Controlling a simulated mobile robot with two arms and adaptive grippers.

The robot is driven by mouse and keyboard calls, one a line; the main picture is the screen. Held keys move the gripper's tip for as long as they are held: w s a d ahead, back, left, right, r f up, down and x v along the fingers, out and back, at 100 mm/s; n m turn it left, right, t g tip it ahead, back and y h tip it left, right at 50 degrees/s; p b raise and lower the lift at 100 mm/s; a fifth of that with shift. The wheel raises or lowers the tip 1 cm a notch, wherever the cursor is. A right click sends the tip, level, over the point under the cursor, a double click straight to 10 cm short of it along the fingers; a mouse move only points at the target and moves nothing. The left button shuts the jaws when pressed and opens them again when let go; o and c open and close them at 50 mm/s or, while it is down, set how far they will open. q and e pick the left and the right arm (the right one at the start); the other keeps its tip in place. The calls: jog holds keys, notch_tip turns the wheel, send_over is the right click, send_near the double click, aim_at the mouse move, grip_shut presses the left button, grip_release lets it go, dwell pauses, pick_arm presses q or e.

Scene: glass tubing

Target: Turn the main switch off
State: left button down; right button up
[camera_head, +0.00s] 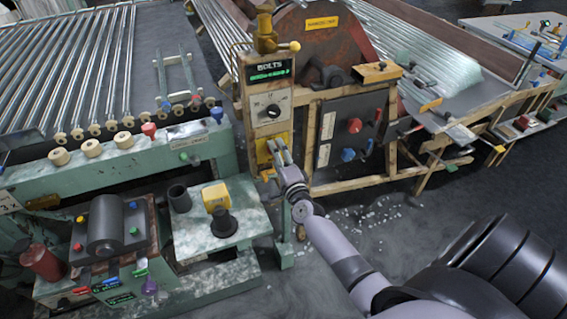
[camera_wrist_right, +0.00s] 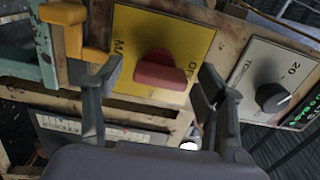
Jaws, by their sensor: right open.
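The main switch is a red knob (camera_wrist_right: 162,72) on a yellow plate (camera_wrist_right: 180,38) in the right wrist view. The plate's lettering includes "OFF", and the knob lies roughly crosswise in that view. In the head view the yellow plate (camera_head: 262,150) shows on the post below the BOLTS display, and my gripper hides the knob. My right gripper (camera_head: 279,152) is in front of the plate. In the wrist view, its open fingers (camera_wrist_right: 158,84) stand on either side of the knob, with a gap at each side. I cannot tell whether a finger touches the plate. My left gripper is not seen.
A torque dial (camera_wrist_right: 272,97) sits beside the yellow plate and also shows above it in the head view (camera_head: 272,111). A yellow bracket (camera_wrist_right: 66,14) juts out beside the plate. A dark panel (camera_head: 350,128) with red and blue knobs stands to the right.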

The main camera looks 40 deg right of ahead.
jog(key=v, duration=1.1)
jog(key=shift+a, duration=0.2)
